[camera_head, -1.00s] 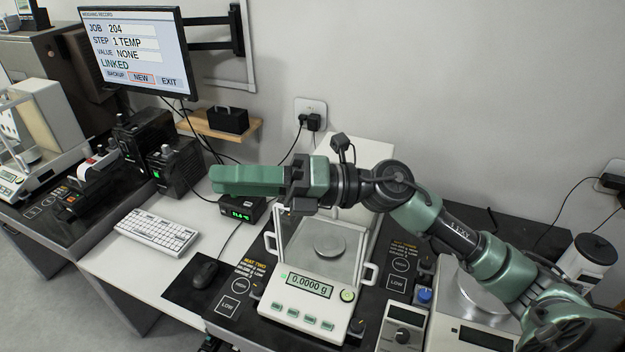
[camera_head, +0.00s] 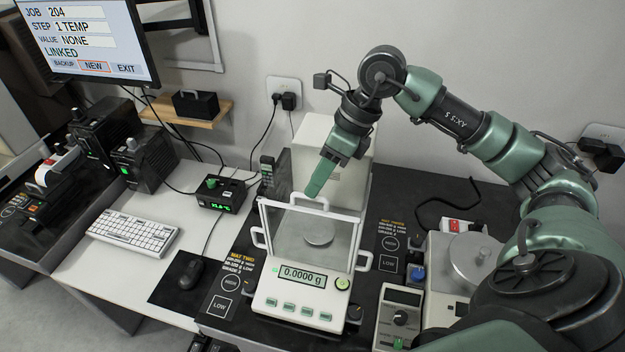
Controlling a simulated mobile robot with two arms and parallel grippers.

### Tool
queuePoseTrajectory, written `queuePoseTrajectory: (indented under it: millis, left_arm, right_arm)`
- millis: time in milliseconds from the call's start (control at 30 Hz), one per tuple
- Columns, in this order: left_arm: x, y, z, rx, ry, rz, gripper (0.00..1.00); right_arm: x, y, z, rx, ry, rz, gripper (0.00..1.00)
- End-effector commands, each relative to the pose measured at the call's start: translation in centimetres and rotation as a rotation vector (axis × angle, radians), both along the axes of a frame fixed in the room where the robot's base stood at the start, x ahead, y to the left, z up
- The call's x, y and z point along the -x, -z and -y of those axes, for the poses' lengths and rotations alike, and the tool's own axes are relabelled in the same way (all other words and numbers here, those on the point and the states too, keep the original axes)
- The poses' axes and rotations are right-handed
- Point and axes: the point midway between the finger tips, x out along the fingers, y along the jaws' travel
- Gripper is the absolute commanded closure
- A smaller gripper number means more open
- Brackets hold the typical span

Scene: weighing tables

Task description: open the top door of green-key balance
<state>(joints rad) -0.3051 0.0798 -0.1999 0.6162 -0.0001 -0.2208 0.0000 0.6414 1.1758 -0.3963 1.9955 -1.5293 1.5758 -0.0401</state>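The green-key balance (camera_head: 297,304) stands on the dark mat, with green keys along its front and a display reading 0.0000 g. Its glass draft shield encloses a round pan (camera_head: 319,231). A white handle (camera_head: 309,200) shows at the shield's top edge, and side handles stick out left and right. My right gripper (camera_head: 316,186) points down just above the top handle. Its green fingers overlap in this view, so their opening is hidden. I cannot tell whether they touch the handle. My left gripper is not in view.
A keyboard (camera_head: 132,232) and mouse (camera_head: 190,271) lie to the left. A small black box with a green readout (camera_head: 220,197) stands behind them. A second balance (camera_head: 472,262) and a grey control box (camera_head: 399,318) are on the right. The monitor (camera_head: 85,42) is at upper left.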

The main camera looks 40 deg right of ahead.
Motion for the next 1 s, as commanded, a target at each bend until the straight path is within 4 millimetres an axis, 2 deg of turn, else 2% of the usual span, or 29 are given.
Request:
queuePoseTrajectory:
  millis: [200, 467, 500, 600, 1000]
  left_arm:
    - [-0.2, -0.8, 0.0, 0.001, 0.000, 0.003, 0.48]
    - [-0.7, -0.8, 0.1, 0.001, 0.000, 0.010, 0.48]
    - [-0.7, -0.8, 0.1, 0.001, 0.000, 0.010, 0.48]
    - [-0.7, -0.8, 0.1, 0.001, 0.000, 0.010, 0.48]
    - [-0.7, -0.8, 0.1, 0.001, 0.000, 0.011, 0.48]
  right_arm:
    - [-0.4, 1.8, -0.9, -0.003, 0.000, 0.000, 0.67]
    - [-0.4, 2.1, -0.9, -0.002, 0.000, 0.001, 0.67]
    - [-0.4, 2.1, -0.9, -0.002, 0.000, 0.001, 0.70]
    - [-0.4, 2.1, -0.9, -0.002, 0.000, 0.001, 0.98]
    - [-0.4, 2.0, -0.9, -0.003, 0.000, 0.002, 1.00]
